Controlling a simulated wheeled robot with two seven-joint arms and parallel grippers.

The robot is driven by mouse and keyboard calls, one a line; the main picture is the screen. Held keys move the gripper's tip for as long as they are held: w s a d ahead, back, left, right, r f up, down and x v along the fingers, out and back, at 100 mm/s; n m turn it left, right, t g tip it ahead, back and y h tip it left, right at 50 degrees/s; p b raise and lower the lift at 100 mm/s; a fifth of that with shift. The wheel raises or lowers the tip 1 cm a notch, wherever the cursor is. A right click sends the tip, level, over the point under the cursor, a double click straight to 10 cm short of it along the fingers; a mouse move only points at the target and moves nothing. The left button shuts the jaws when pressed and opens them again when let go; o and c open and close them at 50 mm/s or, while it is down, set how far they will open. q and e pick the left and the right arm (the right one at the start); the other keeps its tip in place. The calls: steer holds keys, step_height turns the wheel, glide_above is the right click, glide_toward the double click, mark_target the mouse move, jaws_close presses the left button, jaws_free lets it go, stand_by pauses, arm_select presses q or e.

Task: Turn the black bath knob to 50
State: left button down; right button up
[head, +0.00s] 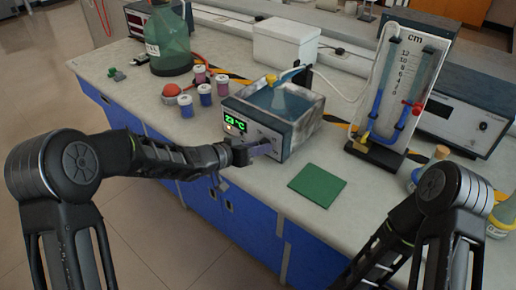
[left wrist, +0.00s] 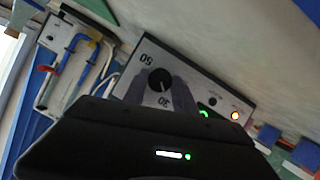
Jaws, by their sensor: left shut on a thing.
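The water bath (head: 300,128) is a grey box on the bench with a green display reading about 23 °C. Its black knob (left wrist: 160,80) shows in the left wrist view, on the white front panel (left wrist: 205,85) between the printed marks 50 and 30. The knob's pointer is too small to read surely. My left gripper (head: 268,147) is at the bath's front panel, its fingers on either side of the knob and shut on it; it also shows in the left wrist view (left wrist: 160,92). In the head view the gripper hides the knob. My right gripper is out of view.
A green mat (head: 317,185) lies in front of the bath. A manometer board (head: 400,85) stands right, near a boxed instrument (head: 470,122) and bottles.

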arm_select(q)
steer(key=c, duration=1)
jaws_free()
steer(key=shift+a, duration=0.1)
steer(key=shift+p+v, duration=0.3)
steer(key=shift+v, duration=3.55)
